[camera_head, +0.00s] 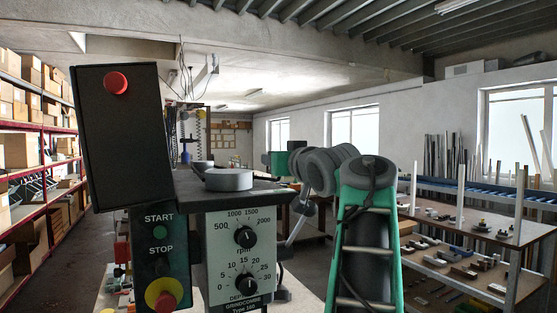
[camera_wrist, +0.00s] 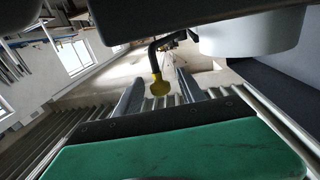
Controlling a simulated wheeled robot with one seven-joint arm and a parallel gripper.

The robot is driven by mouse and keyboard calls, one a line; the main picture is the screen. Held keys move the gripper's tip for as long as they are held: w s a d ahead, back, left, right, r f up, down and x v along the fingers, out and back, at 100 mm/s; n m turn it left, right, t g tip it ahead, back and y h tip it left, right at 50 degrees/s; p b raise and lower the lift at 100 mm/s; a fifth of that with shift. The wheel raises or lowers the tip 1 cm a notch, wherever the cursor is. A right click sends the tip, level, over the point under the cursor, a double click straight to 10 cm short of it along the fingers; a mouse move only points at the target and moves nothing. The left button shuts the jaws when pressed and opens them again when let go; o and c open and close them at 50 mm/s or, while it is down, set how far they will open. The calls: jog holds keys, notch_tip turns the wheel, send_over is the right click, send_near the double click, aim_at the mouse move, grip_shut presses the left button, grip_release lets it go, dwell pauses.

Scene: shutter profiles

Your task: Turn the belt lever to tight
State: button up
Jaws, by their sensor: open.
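In the head view, my gripper (camera_head: 268,159) is behind the machine's top, small and partly hidden.
The grinding machine's control panel (camera_head: 243,250) has two dials. A start/stop box (camera_head: 160,255) and a black box with a red button (camera_head: 117,84) stand left of it. A white cylinder (camera_wrist: 250,35) and dark machine parts crowd above the fingers. Shelves (camera_head: 470,245) stand right.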

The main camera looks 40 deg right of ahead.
jog(key=b+v, duration=0.2)
jog(key=v, duration=0.6)
jog(key=shift+w, duration=0.1)
